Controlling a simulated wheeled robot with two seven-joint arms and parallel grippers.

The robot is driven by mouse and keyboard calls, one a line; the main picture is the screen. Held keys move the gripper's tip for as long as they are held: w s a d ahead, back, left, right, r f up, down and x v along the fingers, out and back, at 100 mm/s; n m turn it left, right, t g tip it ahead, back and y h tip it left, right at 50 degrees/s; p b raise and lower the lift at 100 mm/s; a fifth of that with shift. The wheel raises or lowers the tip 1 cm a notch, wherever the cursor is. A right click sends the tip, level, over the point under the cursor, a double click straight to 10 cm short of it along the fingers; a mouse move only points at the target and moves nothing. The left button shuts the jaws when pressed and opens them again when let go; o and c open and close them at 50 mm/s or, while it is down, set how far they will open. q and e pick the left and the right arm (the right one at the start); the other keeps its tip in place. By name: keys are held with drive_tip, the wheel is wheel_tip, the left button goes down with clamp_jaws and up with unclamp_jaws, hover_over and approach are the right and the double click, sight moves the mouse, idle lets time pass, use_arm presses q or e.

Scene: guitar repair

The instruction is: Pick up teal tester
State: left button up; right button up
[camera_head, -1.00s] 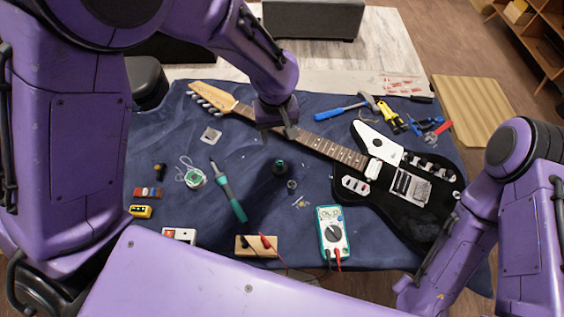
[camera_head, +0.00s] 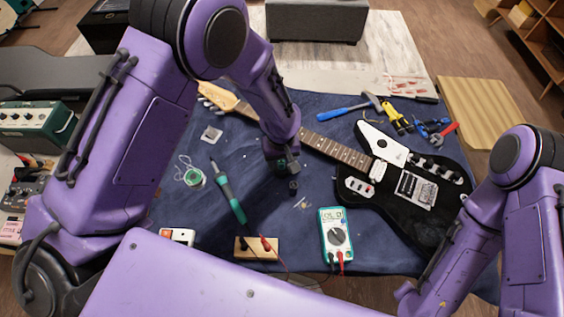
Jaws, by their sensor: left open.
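The teal tester (camera_head: 337,235), a multimeter with a white face, a lit display and a round dial, lies on the blue cloth near the front. Red and black leads come from its lower end. My left gripper (camera_head: 292,186) is open and points down over the cloth, up and left of the tester and apart from it. A small dark, green-topped item (camera_head: 279,164) is mostly hidden by this gripper. My right arm comes in at the lower right; its gripper is out of view.
A black and white electric guitar (camera_head: 405,185) lies right of the tester, its neck running to the upper left. A soldering iron (camera_head: 229,193), solder spool (camera_head: 194,177) and wooden block with clips (camera_head: 257,248) lie to the left.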

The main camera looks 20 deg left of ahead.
use_arm(q)
clamp_jaws()
drive_tip(key=shift+r+b, duration=0.35)
drive_tip(key=shift+r, duration=0.25)
drive_tip(key=s+d+r, duration=0.4)
drive_tip(key=s+r, duration=0.7)
drive_tip(key=s, duration=0.2)
drive_tip(key=shift+s+r+b, duration=0.25)
drive_tip(key=shift+r+b, duration=0.15)
